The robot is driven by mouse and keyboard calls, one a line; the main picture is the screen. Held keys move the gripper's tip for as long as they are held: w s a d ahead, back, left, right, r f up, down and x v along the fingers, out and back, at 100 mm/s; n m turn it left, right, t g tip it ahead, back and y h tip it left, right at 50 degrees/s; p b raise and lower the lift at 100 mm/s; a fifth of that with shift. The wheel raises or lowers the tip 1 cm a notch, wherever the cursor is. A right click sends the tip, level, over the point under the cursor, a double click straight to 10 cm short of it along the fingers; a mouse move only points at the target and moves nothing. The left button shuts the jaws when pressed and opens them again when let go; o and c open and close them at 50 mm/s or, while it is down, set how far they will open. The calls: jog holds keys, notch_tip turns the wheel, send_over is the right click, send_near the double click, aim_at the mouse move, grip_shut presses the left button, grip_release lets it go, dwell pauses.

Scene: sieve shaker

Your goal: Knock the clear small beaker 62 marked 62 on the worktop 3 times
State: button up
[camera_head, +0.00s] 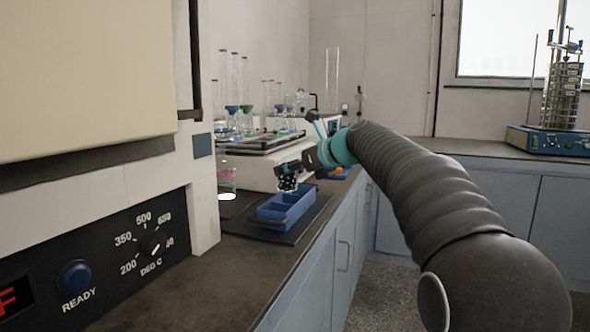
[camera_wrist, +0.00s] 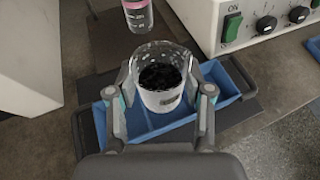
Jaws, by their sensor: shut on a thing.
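A clear small beaker (camera_wrist: 161,78) with dark contents and a pale label is between the fingers of my gripper (camera_wrist: 162,94) in the wrist view. My gripper is shut on its sides. The label is too small to read. In the head view the beaker (camera_head: 287,183) shows below my gripper (camera_head: 296,168), held above the blue tray. The worktop (camera_head: 245,270) is dark and runs along the left cabinets. I cannot tell the exact gap between the beaker and the tray.
A blue divided tray (camera_head: 286,206) sits on a dark mat (camera_head: 242,226). A pink-marked vessel (camera_wrist: 138,14) stands behind the beaker. A white device with knobs (camera_wrist: 245,20) is at the back. A furnace (camera_head: 110,240) bounds the left. Bare worktop lies in front of the mat.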

aim_at(296, 178)
jog(key=shift+w+d+r, duration=0.15)
jog(key=shift+d+f+b, duration=0.1)
jog(key=shift+f+b, duration=0.15)
jog(key=shift+b, duration=0.1)
jog(key=shift+f+b, duration=1.25)
jog(key=shift+b, duration=0.55)
notch_tip(296, 178, down, 4)
jog(key=shift+r+b, duration=0.1)
jog(key=shift+b, duration=0.95)
jog(key=shift+f, duration=0.35)
grip_shut()
notch_tip(296, 178, up, 4)
jog(key=p, duration=0.5)
jog(key=shift+r, duration=0.15)
